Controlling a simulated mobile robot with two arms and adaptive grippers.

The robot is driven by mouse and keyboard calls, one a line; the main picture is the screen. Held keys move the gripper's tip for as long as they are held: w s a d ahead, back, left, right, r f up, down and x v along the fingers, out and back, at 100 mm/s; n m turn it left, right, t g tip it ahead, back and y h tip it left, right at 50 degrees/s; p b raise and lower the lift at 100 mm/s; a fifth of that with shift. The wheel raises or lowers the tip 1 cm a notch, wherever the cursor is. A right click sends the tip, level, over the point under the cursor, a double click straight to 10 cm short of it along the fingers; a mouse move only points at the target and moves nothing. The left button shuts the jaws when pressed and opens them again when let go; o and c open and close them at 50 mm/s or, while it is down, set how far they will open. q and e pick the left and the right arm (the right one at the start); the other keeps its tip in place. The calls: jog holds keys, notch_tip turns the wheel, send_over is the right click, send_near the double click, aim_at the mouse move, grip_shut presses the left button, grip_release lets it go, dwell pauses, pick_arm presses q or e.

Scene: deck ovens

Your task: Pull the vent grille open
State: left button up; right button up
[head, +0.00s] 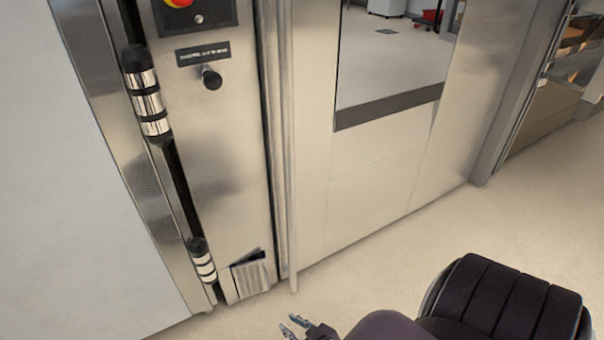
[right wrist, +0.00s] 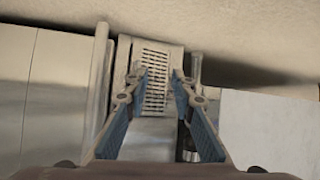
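The vent grille (head: 250,276) is a small slatted metal panel low on the steel cabinet front, just above the floor. A dark gap shows along its top edge in the head view. My right gripper (head: 296,325) is low, in front of and to the right of the grille, apart from it in the head view. In the right wrist view the grille (right wrist: 155,75) lies straight ahead between the two blue-padded fingers of the right gripper (right wrist: 159,80). The fingers are spread with nothing between them. My left gripper is not in view.
A vertical black and chrome door handle (head: 150,100) stands left of the grille. A thin vertical pole-like edge (head: 291,200) runs down just right of it. A black knob (head: 211,78) and a red button (head: 180,2) are above.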

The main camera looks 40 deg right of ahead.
jog(key=s+a+r+g+p, duration=0.3)
jog(key=s+p, duration=0.5)
jog(key=p, duration=0.3)
jog(key=shift+s+a+r+n, duration=0.35)
jog(key=shift+s+a+n, duration=0.05)
jog(key=shift+a, duration=0.1)
